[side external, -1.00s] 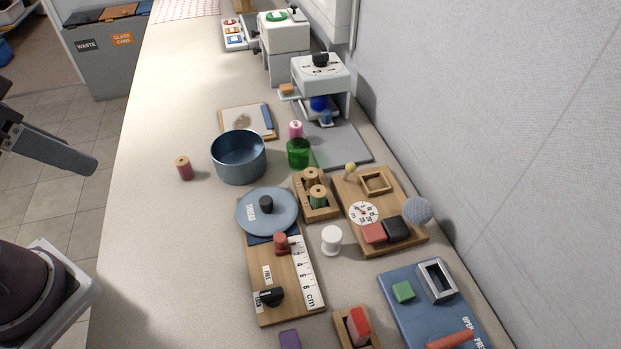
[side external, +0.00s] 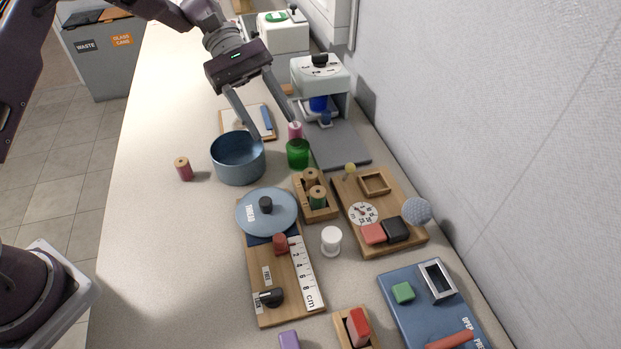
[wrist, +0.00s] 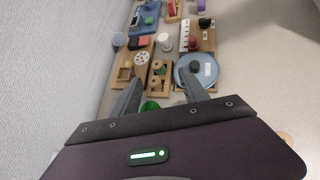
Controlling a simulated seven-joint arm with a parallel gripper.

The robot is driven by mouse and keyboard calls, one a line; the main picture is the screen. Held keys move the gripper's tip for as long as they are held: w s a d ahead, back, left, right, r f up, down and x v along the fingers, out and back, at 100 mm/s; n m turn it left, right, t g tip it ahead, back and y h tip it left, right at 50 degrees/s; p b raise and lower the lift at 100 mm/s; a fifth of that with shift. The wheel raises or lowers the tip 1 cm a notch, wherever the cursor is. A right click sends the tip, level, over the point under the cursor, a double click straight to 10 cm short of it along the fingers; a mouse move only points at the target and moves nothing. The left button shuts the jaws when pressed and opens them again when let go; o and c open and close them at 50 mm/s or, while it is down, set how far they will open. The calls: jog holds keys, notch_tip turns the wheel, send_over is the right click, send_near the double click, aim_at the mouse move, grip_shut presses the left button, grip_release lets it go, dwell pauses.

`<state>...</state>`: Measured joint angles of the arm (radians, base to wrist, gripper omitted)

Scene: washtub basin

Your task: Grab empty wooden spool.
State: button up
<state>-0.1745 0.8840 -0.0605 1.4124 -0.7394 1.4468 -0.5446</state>
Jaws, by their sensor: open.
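A plain wooden spool (side external: 311,176), with no thread visible on it, stands in the back part of a small wooden holder (side external: 328,212). A spool with green thread (side external: 317,196) stands in front of it in the same holder. My gripper (side external: 275,130) is open and empty, its fingers pointing down above the counter behind the holder, near the blue pot and a pink spool. In the wrist view the holder shows between and beyond my fingertips (wrist: 162,74). My gripper is apart from the wooden spool.
A blue pot (side external: 238,160), green jar (side external: 298,154) and pink spool (side external: 295,130) stand close to my fingers. A red spool (side external: 183,169) stands left, a white spool (side external: 331,240) in front. A blue lid (side external: 266,210) and wooden gadget board (side external: 400,243) flank the holder. The left counter is mostly clear.

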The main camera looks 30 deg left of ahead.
aim_at(310, 172)
jog(key=w+f+n+h, duration=0.1)
jog(key=f, duration=0.1)
jog(key=w+f+h, duration=0.1)
jog(key=f, duration=0.1)
jog(key=w+f+n, duration=0.1)
jog(key=f, duration=0.1)
jog(key=shift+d+f+n+h, duration=0.15)
jog(key=shift+f+n+h, duration=0.15)
jog(key=shift+f+h, duration=0.1)
jog(key=x, duration=0.7)
jog(key=shift+s, duration=0.1)
grip_shut()
